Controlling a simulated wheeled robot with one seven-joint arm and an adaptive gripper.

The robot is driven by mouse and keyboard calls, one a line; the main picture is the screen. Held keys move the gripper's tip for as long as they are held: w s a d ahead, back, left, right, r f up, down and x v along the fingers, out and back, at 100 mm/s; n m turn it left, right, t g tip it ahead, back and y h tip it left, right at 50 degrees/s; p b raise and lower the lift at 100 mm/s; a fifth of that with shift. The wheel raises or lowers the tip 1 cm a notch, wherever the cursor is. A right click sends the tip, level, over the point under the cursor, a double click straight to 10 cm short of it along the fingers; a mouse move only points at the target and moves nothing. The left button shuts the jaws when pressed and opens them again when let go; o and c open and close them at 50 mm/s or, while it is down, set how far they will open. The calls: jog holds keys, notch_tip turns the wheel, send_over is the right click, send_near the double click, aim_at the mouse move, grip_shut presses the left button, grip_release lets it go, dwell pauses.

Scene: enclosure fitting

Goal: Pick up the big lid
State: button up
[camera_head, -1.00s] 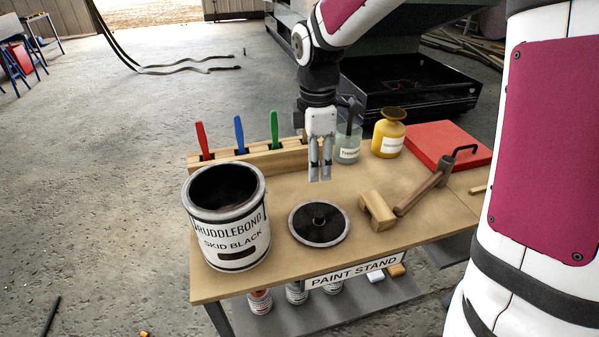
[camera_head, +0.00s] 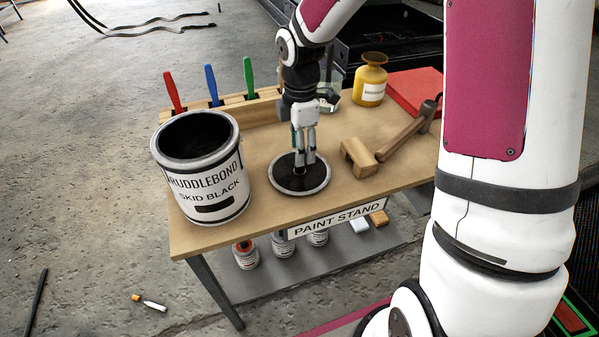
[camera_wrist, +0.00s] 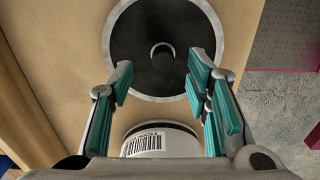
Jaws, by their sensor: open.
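The big lid is a round black disc with a grey rim and a short knob in its middle. It lies flat on the wooden table beside the paint can, in the head view (camera_head: 283,181) and at the top of the wrist view (camera_wrist: 132,40). My gripper (camera_head: 304,164) is over the lid, pointing down, with its fingertips close to the knob. In the wrist view my gripper (camera_wrist: 162,77) is open, its teal-padded fingers apart and nothing between them. The knob (camera_wrist: 162,53) shows just ahead of the gap. Whether the fingers touch the lid cannot be told.
The open paint can (camera_head: 222,187) stands just left of the lid; its barcode side (camera_wrist: 160,140) shows in the wrist view. A wooden mallet (camera_head: 362,158) lies to the right. Behind are a rack with coloured handles (camera_head: 212,86), a glass jar and a yellow bottle (camera_head: 370,82).

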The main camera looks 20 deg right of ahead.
aim_at(300, 169)
jog(key=f, duration=0.2)
jog(key=f+b, duration=0.1)
jog(key=f, duration=0.1)
jog(key=shift+s+a+f, duration=0.15)
jog(key=shift+s+f, duration=0.05)
jog(key=shift+f, duration=0.2)
jog(key=shift+c, duration=0.6)
grip_shut()
jog(key=shift+r, duration=0.15)
